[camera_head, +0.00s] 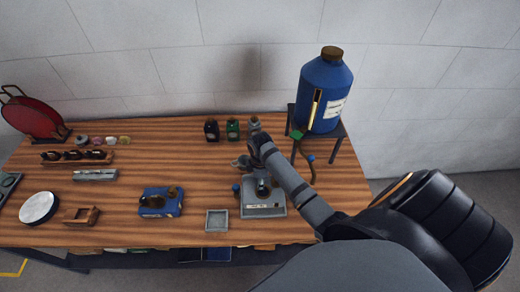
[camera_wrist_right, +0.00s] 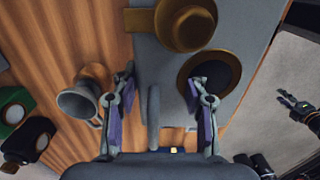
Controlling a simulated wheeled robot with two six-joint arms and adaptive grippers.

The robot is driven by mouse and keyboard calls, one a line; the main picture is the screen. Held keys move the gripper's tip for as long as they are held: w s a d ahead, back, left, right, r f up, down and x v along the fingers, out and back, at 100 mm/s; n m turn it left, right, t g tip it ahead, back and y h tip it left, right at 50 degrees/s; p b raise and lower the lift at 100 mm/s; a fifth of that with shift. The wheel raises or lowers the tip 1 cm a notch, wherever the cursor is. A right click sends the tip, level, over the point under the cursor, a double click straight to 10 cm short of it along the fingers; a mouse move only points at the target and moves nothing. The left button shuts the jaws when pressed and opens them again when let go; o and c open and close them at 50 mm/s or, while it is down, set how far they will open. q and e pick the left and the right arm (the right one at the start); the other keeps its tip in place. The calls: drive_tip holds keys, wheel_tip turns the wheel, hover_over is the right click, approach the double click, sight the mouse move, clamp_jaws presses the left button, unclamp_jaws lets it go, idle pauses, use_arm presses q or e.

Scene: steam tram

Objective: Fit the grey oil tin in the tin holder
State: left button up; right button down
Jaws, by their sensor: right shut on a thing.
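The grey oil tin (camera_head: 263,211) is a block-shaped tin near the table's front edge, right of centre. It also shows in the right wrist view (camera_wrist_right: 160,45), with a brass-brown cap, a dark ringed opening and an upright grey handle. My right gripper (camera_wrist_right: 162,80) points down over it with the handle between its fingers, and is shut on it. I cannot tell whether the tin is lifted. A shallow square grey tray (camera_head: 217,221) lies left of the tin and may be the tin holder; I cannot tell for sure.
A blue tin (camera_head: 152,208) stands further left. A grey jug (camera_wrist_right: 75,103) is close behind the tin. Black (camera_head: 211,131), green (camera_head: 233,130) and grey (camera_head: 254,124) small items line the back. A blue drum (camera_head: 322,90) stands back right.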

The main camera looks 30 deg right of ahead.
drive_tip(key=shift+s, duration=0.1)
drive_tip(key=shift+f, duration=1.75)
use_arm(q)
drive_tip(key=shift+w, duration=0.15)
use_arm(e)
drive_tip(key=shift+f, duration=0.15)
use_arm(q)
drive_tip(key=shift+f, duration=0.1)
drive_tip(key=shift+s, duration=0.25)
use_arm(e)
drive_tip(key=shift+f, duration=0.5)
drive_tip(key=shift+f, duration=0.4)
idle(0.4)
